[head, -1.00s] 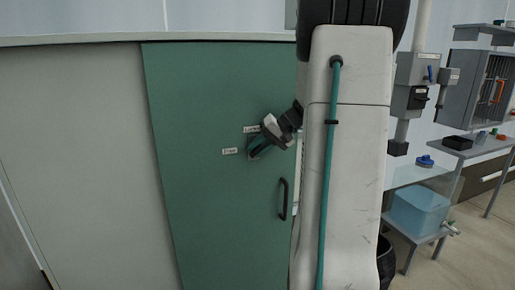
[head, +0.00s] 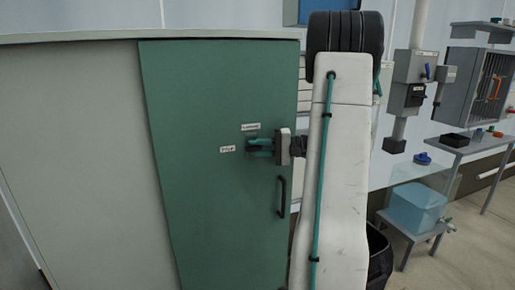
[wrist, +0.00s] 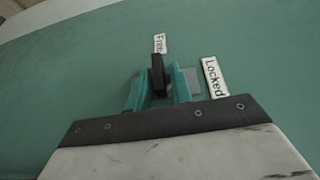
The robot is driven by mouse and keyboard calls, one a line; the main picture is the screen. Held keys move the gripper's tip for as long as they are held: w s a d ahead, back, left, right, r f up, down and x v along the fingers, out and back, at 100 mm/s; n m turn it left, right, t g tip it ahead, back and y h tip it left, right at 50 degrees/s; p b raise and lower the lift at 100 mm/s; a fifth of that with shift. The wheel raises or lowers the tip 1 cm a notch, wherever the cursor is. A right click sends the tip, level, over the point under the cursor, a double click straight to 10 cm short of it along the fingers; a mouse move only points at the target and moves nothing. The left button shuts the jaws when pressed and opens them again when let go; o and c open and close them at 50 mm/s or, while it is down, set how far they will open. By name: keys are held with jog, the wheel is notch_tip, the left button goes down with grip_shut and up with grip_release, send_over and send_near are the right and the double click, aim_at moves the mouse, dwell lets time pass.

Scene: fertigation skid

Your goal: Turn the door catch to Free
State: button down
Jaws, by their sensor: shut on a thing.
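The green cabinet door (head: 215,220) has a small black catch lever (wrist: 157,72) near its upper right side. My gripper (head: 252,147) reaches in from the right, and its teal fingers are shut on the lever. In the wrist view my gripper (wrist: 161,86) has one finger on each side of the lever. The lever points toward the Free label (wrist: 160,43), with its tip just short of it. The Locked label (wrist: 214,77) lies to the right of the fingers. In the head view the Free label (head: 227,149) is left of my gripper, and the Locked label (head: 250,127) is above it.
A black door handle (head: 281,197) is just below my gripper. A pale panel (head: 80,160) adjoins the door on the left. A blue tub (head: 417,207) on a low stand and a grey table (head: 470,146) are to the right, with open floor beside them.

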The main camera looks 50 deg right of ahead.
jog(key=shift+f+t, duration=0.1)
jog(key=shift+t, duration=0.2)
dwell(0.4)
jog(key=c, duration=1.5)
grip_release()
jog(key=shift+a, duration=0.1)
jog(key=v, duration=0.8)
jog(key=shift+w, duration=0.1)
